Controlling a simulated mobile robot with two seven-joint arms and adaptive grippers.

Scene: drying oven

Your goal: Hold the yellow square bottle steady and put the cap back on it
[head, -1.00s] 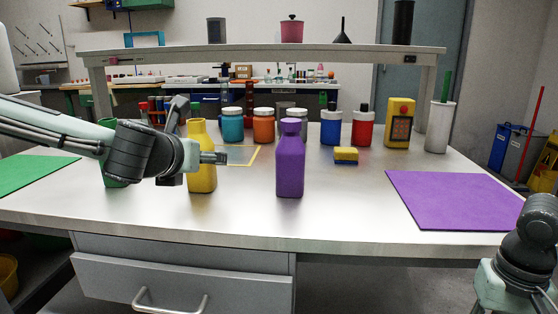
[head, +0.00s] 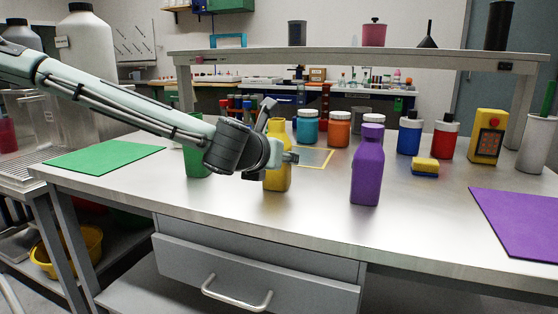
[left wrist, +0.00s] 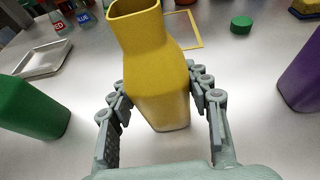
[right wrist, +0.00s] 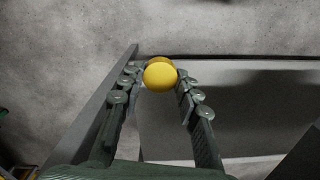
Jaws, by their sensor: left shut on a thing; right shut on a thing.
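The yellow square bottle (head: 277,178) stands upright on the table, partly hidden behind my left gripper (head: 283,158) in the head view. In the left wrist view the bottle (left wrist: 160,85) has an open, uncapped mouth. My left gripper's fingers (left wrist: 160,100) are shut on its sides. In the right wrist view my right gripper (right wrist: 157,82) is shut on a round yellow cap (right wrist: 160,76) at its fingertips. That gripper is out of the head view, and the floor and table edge show below it.
A purple bottle (head: 367,172) stands right of the yellow one, and a green bottle (head: 196,160) left of it. A yellow sponge (head: 425,166) and several jars stand behind. Green (head: 105,157) and purple (head: 520,222) mats lie at the sides. The front table middle is clear.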

